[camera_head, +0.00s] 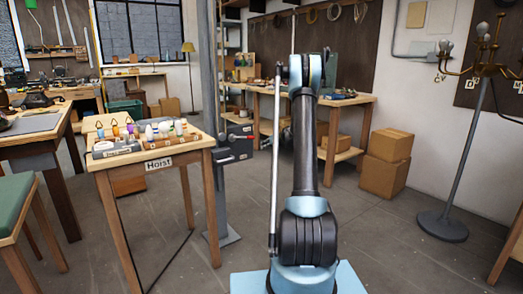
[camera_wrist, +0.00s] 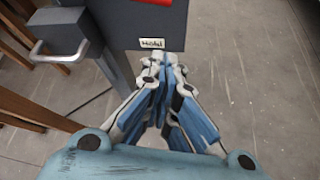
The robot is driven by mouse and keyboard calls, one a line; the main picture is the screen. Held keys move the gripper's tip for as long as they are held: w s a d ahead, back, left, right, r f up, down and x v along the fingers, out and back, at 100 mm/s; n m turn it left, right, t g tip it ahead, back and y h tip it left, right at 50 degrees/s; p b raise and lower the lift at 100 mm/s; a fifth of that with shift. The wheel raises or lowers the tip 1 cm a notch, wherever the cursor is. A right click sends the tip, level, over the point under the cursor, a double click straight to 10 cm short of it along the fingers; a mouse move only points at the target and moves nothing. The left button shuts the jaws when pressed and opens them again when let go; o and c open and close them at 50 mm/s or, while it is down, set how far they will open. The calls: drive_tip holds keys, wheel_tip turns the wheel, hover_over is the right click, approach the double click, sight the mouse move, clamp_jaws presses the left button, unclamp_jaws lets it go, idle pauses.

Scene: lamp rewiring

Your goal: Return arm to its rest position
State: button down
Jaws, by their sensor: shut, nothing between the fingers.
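The box has a silver handle (camera_wrist: 60,55) and a red bar (camera_wrist: 118,70).
A workbench (camera_head: 350,100) stands behind my arm. Cardboard boxes (camera_head: 385,165) and a lamp stand (camera_head: 465,150) are right. Floor (camera_head: 385,235) between is clear.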

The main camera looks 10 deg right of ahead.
drive_tip(key=s+r+m+t+h, duration=0.1)
drive_tip(key=s+r+m+t, duration=0.3)
drive_tip(key=r, duration=0.8)
drive_tip(key=s+r+m+t+h, duration=0.1)
drive_tip(key=r+m+t, duration=0.3)
drive_tip(key=r, duration=0.7)
drive_tip(key=s+d+r+m+h, duration=0.4)
drive_tip(key=s+m, duration=0.3)
drive_tip(key=s+d+r+m+h, duration=0.4)
drive_tip(key=s+m+h, duration=0.1)
drive_tip(key=s+m, duration=0.15)
drive_tip(key=s+d+f+m+g+h, duration=0.1)
drive_tip(key=s+f+m+g, duration=0.4)
drive_tip(key=s, duration=0.6)
drive_tip(key=s+f+m+g+h, duration=0.1)
drive_tip(key=s+f+m+g, duration=0.1)
drive_tip(key=s+f+m, duration=0.65)
drive_tip(key=s+a+f+m+g+y, duration=0.1)
drive_tip(key=s+a+f+g+y, duration=0.1)
drive_tip(key=s, duration=0.8)
drive_tip(key=s+a+f+m+g+y, duration=0.2)
drive_tip(key=s+a+f, duration=0.4)
drive_tip(key=s+f, duration=0.3)
drive_tip(key=s+a+f+m+g+y, duration=0.1)
drive_tip(key=s+a+f+g, duration=0.3)
drive_tip(key=s, duration=0.9)
drive_tip(key=shift+f+g+y, duration=0.3)
drive_tip(key=shift+f+y, duration=0.1)
drive_tip(key=shift+f, duration=0.3)
